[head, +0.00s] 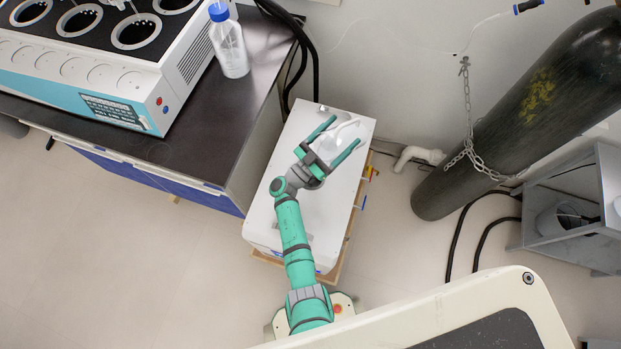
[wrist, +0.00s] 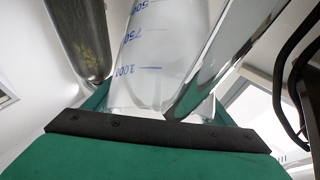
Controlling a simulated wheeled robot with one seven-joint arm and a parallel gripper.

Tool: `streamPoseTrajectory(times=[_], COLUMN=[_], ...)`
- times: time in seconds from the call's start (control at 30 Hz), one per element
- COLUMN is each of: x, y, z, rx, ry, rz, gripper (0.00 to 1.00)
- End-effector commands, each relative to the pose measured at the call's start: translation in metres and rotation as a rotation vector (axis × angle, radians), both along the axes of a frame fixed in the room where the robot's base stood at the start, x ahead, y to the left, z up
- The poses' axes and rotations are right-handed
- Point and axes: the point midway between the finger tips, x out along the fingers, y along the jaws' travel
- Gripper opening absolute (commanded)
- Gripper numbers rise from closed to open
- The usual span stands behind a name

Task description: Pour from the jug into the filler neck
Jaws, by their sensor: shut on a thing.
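The jug (wrist: 150,65) is clear, with blue volume marks that read 1000 and 750 in the wrist view. In the head view it shows only as a pale, see-through shape (head: 345,126) between the green fingers of my gripper (head: 344,131). My gripper is shut on the jug and holds it over the far end of a white box (head: 335,210). I cannot tell the jug's tilt or its fill level. A small fitting (head: 323,108) near the box's far edge may be the filler neck; this is unclear.
A dark bench (head: 185,130) with a white and teal machine (head: 100,75) and a blue-capped bottle (head: 229,45) stands to the left. A chained dark gas cylinder (head: 500,125) leans at right, beside a grey shelf (head: 575,205). The floor at lower left is clear.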

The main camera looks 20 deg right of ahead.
Motion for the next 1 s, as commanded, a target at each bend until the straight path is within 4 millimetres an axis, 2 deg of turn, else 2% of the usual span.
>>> streamPoseTrajectory(times=[0.3, 0.63, 1.0], x=[-0.001, 0.001, -0.001], y=[-0.003, 0.007, -0.002], z=[0.002, 0.003, 0.004], rx=[-0.010, -0.018, -0.026], ry=[-0.005, -0.009, -0.012], rz=[-0.003, 0.010, -0.004], gripper=[0.15, 0.15, 0.15])
